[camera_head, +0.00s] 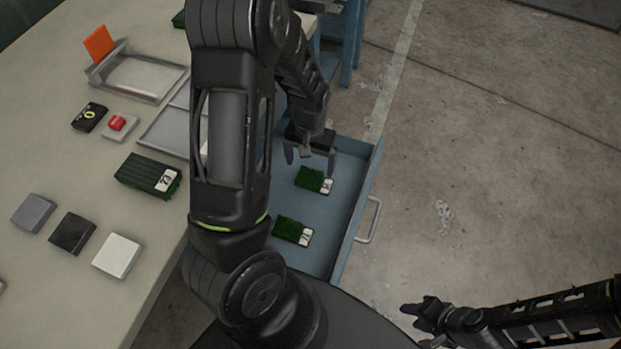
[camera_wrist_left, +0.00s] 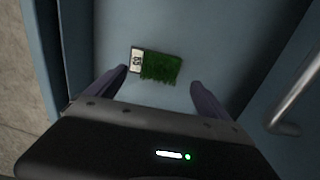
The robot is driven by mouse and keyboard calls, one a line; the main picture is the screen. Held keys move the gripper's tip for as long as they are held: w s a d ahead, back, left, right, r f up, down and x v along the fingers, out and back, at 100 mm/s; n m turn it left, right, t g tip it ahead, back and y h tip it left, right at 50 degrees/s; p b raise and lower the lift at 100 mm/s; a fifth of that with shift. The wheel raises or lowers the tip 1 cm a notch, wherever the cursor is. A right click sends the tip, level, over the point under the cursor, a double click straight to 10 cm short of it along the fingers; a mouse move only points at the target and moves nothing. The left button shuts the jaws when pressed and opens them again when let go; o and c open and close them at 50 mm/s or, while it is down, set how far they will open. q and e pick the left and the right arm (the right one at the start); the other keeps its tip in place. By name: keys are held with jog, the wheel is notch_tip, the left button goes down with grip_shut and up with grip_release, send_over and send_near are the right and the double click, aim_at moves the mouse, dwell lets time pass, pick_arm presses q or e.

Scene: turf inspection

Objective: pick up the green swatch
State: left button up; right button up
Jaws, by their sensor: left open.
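A green swatch (camera_head: 310,178) with a white number label lies flat in the open blue drawer (camera_head: 348,185). My left gripper (camera_head: 312,160) is open just above it, fingers pointing down. In the left wrist view the swatch (camera_wrist_left: 160,66) lies just beyond and between the two open fingertips, its label to the left. Nothing is between the fingers. A second green swatch (camera_head: 291,230) with a label lies nearer in the same drawer. A thicker green labelled piece (camera_head: 148,174) sits on the table. My right gripper (camera_head: 430,314) is at the lower right, over the floor; its jaws are unclear.
The drawer has raised walls and a handle (camera_head: 370,220) on its right side. The table (camera_head: 60,150) holds grey, black (camera_head: 73,233) and white tiles (camera_head: 117,256), a red button (camera_head: 117,123), a yellow-marked black box (camera_head: 89,117) and trays. My left arm hides part of the table.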

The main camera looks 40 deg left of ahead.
aim_at(310, 176)
pick_arm(q)
jog(key=shift+f, duration=0.2)
notch_tip(310, 176, down, 5)
jog(key=shift+a+f+b, duration=0.1)
jog(key=shift+b, duration=0.2)
jog(key=shift+c, duration=0.3)
dwell(0.4)
jog(key=c, duration=1.3)
